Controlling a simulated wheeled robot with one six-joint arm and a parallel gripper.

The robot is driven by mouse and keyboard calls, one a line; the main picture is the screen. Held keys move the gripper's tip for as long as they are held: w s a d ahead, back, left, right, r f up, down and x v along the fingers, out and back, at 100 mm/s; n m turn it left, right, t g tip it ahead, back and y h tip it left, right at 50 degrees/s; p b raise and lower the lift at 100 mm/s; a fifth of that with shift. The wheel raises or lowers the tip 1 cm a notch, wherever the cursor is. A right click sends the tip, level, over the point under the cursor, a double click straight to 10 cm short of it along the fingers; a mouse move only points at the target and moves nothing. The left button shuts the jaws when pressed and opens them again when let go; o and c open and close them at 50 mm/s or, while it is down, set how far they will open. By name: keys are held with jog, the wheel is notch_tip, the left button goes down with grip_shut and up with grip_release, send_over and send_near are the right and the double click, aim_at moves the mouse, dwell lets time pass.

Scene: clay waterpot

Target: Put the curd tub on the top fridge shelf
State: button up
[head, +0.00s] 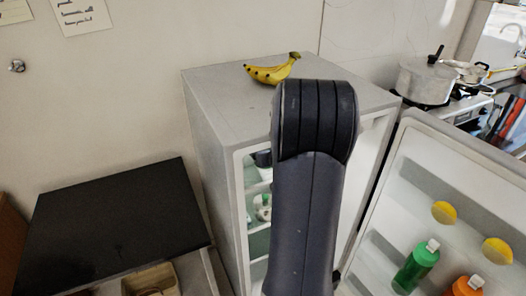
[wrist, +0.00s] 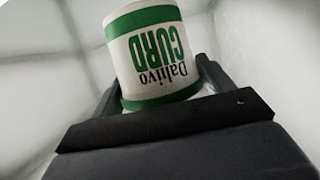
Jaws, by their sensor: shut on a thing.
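The curd tub (wrist: 155,58) is white with green bands and green and dark lettering that reads upside down in the wrist view. My gripper (wrist: 158,80) is shut on it, with one finger on each side. Pale, blurred walls surround the tub there; I cannot tell how far it is from any shelf. In the head view the fridge (head: 222,130) stands open, and a strip of its shelved interior (head: 257,213) shows left of my arm. My arm hides most of the interior, the gripper and the tub.
Bananas (head: 272,70) lie on the fridge top. The open fridge door (head: 440,190) at right holds a green bottle (head: 415,267), an orange bottle (head: 464,287) and yellow lemons (head: 444,212). A dark-topped table (head: 110,225) stands left, with a basket (head: 150,280) below. A pot (head: 425,82) stands on the stove.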

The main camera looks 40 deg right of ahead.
jog(key=shift+w+d+r, duration=0.1)
jog(key=shift+w+d, duration=0.1)
jog(key=shift+w, duration=0.5)
jog(key=f, duration=0.3)
jog(key=shift+w+d, duration=0.1)
jog(key=shift+w, duration=0.25)
jog(key=shift+f, duration=0.3)
jog(key=shift+f, duration=0.15)
jog(key=o, duration=1.2)
jog(key=shift+o, duration=0.2)
jog(key=shift+r, duration=0.2)
jog(key=v, duration=1.2)
